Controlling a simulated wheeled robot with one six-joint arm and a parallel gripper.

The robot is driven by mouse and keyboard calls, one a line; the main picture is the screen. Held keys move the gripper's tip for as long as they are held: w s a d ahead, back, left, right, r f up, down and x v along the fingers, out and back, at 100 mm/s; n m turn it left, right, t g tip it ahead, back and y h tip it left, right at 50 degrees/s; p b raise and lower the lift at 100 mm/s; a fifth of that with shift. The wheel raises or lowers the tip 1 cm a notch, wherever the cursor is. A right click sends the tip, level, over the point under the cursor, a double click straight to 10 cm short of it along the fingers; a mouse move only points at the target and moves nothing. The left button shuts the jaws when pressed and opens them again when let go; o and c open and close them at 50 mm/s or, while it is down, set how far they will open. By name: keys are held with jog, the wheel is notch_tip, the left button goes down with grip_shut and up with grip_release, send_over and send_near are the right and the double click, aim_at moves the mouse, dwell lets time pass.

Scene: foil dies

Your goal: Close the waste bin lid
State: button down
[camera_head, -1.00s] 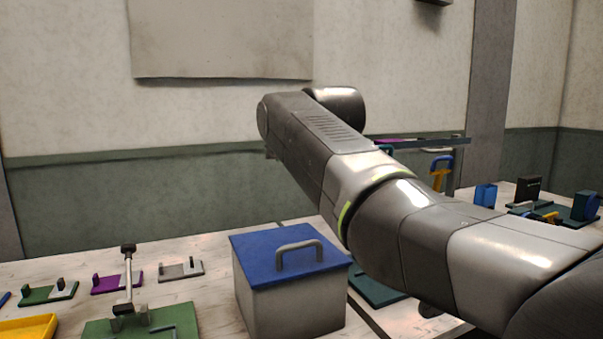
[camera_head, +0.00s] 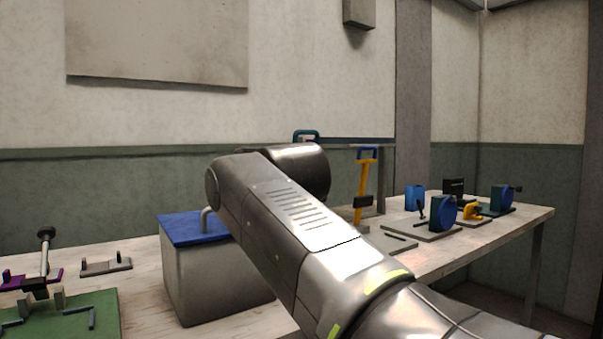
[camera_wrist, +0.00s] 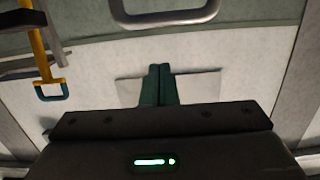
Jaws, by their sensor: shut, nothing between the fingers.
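A grey box-shaped bin (camera_head: 205,285) with a flat blue lid (camera_head: 185,229) stands on the workbench in the head view. The lid looks seated level on the box, with no gap visible, but my arm covers its right part. A grey handle (camera_head: 206,222) on the lid is partly hidden by my arm. My gripper (camera_wrist: 160,68) shows in the wrist view with its dark green fingers together and empty. A grey arched handle (camera_wrist: 168,18) shows beyond the fingertips, apparently the lid's.
A green fixture (camera_head: 75,315) with an upright lever stands left of the bin. Several blue and dark fixtures (camera_head: 443,210) occupy the bench at right. Open floor lies right of the bench.

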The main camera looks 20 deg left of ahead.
jog(key=f, duration=0.1)
jog(key=f+b, duration=0.1)
jog(key=d+f, duration=0.1)
jog(key=shift+s+f+b, duration=0.4)
jog(key=shift+s+d+f+b, duration=0.15)
jog(key=shift+f+b, duration=0.45)
jog(key=shift+f, duration=0.6)
jog(key=shift+s+d, duration=0.15)
jog(key=shift+d, duration=0.05)
jog(key=shift+r, duration=0.1)
notch_tip(320, 180, up, 5)
jog(key=d+p, duration=0.1)
jog(key=p, duration=0.3)
jog(key=s+d+f, duration=0.5)
jog(key=s+d, duration=0.1)
jog(key=shift+d+f, duration=0.25)
jog(key=shift+d, duration=0.1)
